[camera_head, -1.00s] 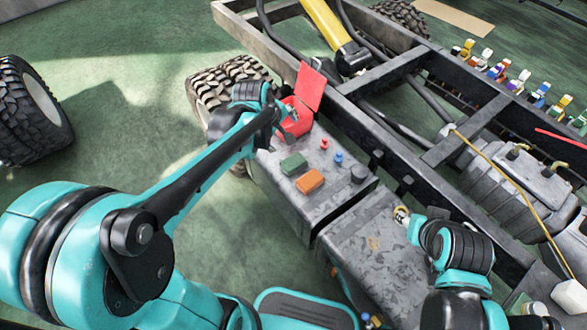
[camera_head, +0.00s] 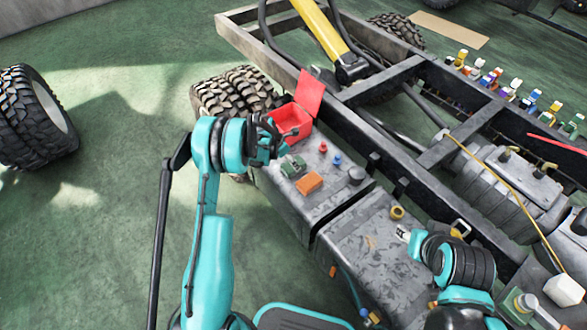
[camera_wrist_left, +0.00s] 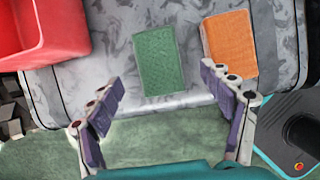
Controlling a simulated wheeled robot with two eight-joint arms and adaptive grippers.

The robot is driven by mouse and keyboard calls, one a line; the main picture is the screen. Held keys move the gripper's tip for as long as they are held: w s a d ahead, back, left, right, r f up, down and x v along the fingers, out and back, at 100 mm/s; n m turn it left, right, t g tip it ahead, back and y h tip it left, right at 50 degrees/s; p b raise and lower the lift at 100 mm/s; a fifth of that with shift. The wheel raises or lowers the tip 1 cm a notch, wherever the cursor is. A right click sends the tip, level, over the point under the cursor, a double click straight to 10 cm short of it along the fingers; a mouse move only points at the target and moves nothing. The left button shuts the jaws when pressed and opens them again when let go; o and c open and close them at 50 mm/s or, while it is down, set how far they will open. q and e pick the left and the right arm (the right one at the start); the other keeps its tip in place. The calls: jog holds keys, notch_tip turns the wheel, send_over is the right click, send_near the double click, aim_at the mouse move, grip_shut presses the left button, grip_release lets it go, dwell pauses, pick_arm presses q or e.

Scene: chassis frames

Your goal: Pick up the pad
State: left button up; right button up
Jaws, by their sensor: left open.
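A green pad (camera_head: 293,165) lies flat on the grey metal box; my left gripper partly covers its upper edge in the head view. In the left wrist view the whole green pad (camera_wrist_left: 160,61) shows beyond and between the open fingers. An orange pad (camera_head: 309,183) lies just beside it, and in the wrist view (camera_wrist_left: 230,43) it is on the right, near the right finger. My left gripper (camera_head: 274,148) is open and empty, just short of the green pad. My right gripper (camera_head: 431,231) has its fingers apart over the nearer grey box.
An open red box (camera_head: 291,127) with its lid up stands behind the pads. A yellow ring (camera_head: 397,212) lies near my right gripper. The chassis frame (camera_head: 420,155) runs behind.

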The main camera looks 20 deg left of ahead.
pick_arm(q)
jog(key=b+x, duration=0.2)
jog(key=x, duration=0.4)
jog(key=shift+w, duration=0.2)
jog(key=shift+r, duration=0.1)
jog(key=shift+b, duration=0.6)
jog(key=c, duration=1.3)
jog(key=shift+c, duration=0.2)
